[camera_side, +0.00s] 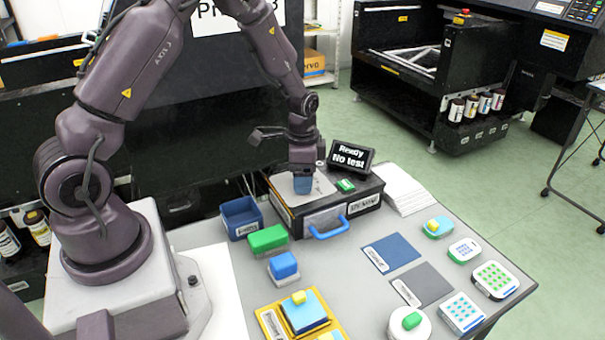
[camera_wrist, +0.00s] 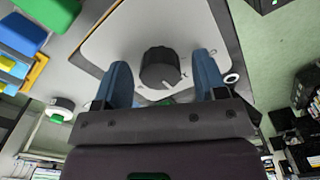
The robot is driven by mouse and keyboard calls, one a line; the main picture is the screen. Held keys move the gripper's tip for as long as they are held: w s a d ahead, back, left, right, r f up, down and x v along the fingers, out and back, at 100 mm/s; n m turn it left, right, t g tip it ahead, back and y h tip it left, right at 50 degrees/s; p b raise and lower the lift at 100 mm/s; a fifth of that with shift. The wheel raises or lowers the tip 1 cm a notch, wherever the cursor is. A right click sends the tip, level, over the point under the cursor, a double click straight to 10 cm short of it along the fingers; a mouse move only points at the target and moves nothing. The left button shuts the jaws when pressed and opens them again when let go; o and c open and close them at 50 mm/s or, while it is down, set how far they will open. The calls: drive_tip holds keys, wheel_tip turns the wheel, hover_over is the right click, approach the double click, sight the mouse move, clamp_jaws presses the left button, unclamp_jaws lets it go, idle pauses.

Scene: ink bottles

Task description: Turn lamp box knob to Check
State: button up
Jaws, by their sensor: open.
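The lamp box (camera_side: 330,210) is a black box with a pale top plate, standing at the back of the grey table. Its dark round knob (camera_wrist: 160,68) shows in the wrist view, with a light pointer mark on its lower right edge. My gripper (camera_side: 303,185) is over the box's top plate, pointing down. In the wrist view its two blue fingers (camera_wrist: 163,78) are apart, one on each side of the knob, with gaps visible. The side view hides the knob behind my gripper. I cannot read the knob's position labels.
A display (camera_side: 351,156) reading "Ready No test" stands behind the knob area. A blue handle (camera_side: 328,228) sticks out from the box's front. A blue bin (camera_side: 241,217) and a green block (camera_side: 267,238) stand left. White paper (camera_side: 403,188) lies right.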

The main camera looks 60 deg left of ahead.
drive_tip(key=shift+c, duration=0.2)
drive_tip(key=c, duration=0.9)
drive_tip(key=shift+n, duration=0.3)
drive_tip(key=n, duration=1.1)
drive_tip(key=shift+r, duration=0.1)
drive_tip(key=shift+n, duration=0.3)
drive_tip(key=o, duration=0.9)
drive_tip(key=shift+o, duration=0.2)
